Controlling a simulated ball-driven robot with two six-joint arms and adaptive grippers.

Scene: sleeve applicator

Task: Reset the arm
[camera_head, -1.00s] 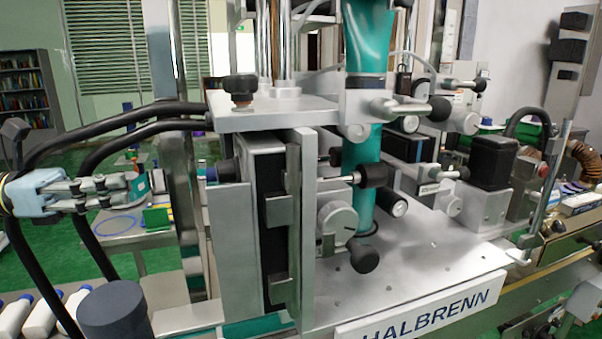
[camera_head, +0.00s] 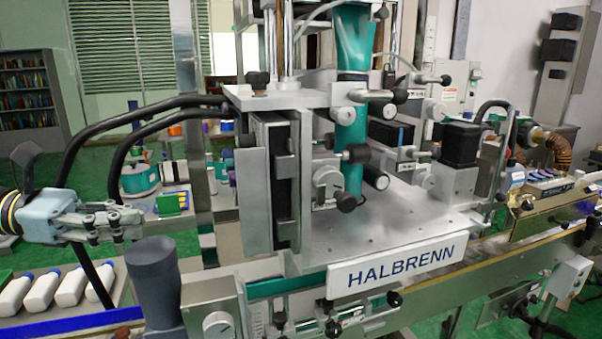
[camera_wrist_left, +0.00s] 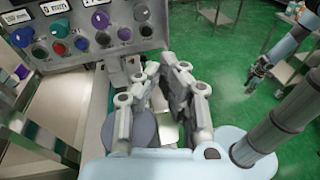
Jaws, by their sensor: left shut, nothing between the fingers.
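My left gripper (camera_head: 130,222) reaches in from the left in the head view, its fingers shut and empty. It is in the air to the left of the sleeve applicator (camera_head: 370,225), apart from it. In the left wrist view the same gripper (camera_wrist_left: 166,72) points towards a control panel (camera_wrist_left: 95,30) with coloured buttons and knobs. A second light-blue arm at the right of that view ends in what looks like my right gripper (camera_wrist_left: 258,74), over green floor. It is too small to tell if its fingers are open.
A dark grey cylinder (camera_head: 155,275) stands just below and right of the left gripper. Several white bottles (camera_head: 70,287) with blue caps lie at the lower left. Black hoses (camera_head: 130,125) curve behind the gripper to the machine.

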